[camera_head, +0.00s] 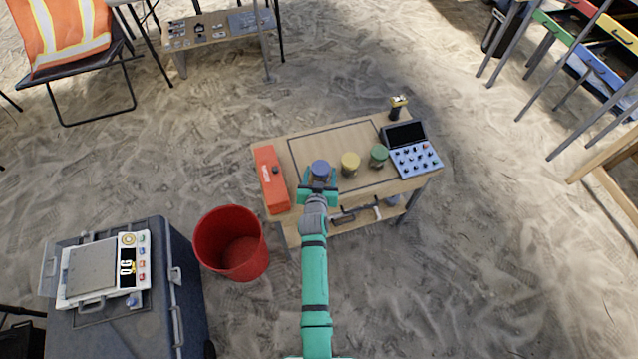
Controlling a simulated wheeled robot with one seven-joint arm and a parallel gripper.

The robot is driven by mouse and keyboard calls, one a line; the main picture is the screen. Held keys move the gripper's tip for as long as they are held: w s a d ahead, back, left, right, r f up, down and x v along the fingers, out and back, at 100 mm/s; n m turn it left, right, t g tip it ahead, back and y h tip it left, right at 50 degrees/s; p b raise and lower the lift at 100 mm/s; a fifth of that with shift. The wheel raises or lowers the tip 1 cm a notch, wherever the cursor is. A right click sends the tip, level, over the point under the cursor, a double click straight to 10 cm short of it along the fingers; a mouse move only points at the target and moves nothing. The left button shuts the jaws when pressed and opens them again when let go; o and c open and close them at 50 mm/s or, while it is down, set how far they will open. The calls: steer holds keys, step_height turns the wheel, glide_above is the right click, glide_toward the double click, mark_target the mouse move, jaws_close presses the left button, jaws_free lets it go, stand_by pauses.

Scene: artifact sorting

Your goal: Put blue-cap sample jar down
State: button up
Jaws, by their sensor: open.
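The blue-cap sample jar (320,167) stands on the wooden table (270,151) near its front edge, inside a dark outlined area. My gripper (319,180) is at the jar, with its teal fingers open on either side of it. My gripper hides the lower part of the jar, so contact with the fingers cannot be seen. A yellow-cap jar (350,161) and a green-cap jar (378,154) stand in a row to the right of the blue-cap jar.
An orange case (271,180) lies at the table's left end. A control panel with a dark screen (413,152) and a small dark and yellow item (398,107) are at the right. A red bucket (231,243) and a scale (102,270) on a grey case are left. Behind the jars, the tabletop is clear.

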steer(key=s+f+v, duration=0.1)
steer(key=f+v, duration=0.1)
steer(key=v, duration=0.9)
steer(key=s+f+v, duration=0.1)
steer(key=f+v, duration=0.1)
steer(key=v, duration=0.9)
steer(key=s+r, duration=0.5)
steer(key=s, duration=0.3)
steer(key=s+d+r+t, duration=0.1)
steer(key=s+r, duration=0.4)
steer(key=s, duration=0.3)
steer(key=s+r+y, duration=0.1)
steer(key=s+r, duration=0.4)
steer(key=s, duration=0.4)
steer(key=shift+d+r+n+t, duration=0.3)
steer(key=shift+d+n+t, duration=0.1)
